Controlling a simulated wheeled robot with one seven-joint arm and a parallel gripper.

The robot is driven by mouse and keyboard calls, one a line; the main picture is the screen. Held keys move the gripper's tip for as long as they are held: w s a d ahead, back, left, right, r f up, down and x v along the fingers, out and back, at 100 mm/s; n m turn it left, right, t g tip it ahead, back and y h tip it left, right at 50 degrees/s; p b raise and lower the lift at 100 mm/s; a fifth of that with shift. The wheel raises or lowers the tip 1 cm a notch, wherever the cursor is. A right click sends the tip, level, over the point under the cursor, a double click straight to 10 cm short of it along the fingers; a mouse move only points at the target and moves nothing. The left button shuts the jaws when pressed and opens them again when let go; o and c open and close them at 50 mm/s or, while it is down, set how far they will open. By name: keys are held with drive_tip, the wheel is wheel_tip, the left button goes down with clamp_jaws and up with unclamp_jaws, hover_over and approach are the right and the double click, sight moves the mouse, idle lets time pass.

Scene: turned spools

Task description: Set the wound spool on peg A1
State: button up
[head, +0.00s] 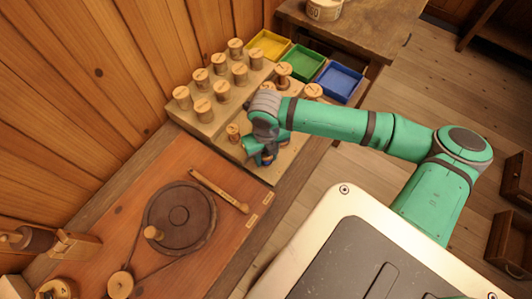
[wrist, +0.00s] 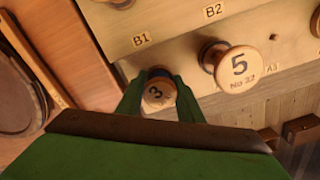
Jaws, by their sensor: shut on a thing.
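A small wooden spool marked 3, with a bit of blue at its edge (wrist: 158,92), is between the green fingers of my gripper (wrist: 156,100) in the wrist view. My gripper is shut on it. In the head view my gripper (head: 262,157) is at the front, near end of the stepped wooden rack (head: 272,171), with blue showing at it. Peg A1 and its label are not visible; I cannot tell whether the spool touches a peg or the rack. Labels B1 (wrist: 141,39) and B2 (wrist: 213,11) show on the step above.
Several spools (head: 221,90) fill the back rows, and one (head: 233,131) stands close to my gripper. Yellow (head: 268,43), green (head: 304,63) and blue (head: 338,82) trays lie beyond.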

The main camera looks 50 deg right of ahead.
drive_tip(key=shift+f, duration=0.15)
drive_tip(key=o, duration=0.7)
drive_tip(key=shift+o, duration=0.2)
drive_tip(key=shift+r, duration=5.55)
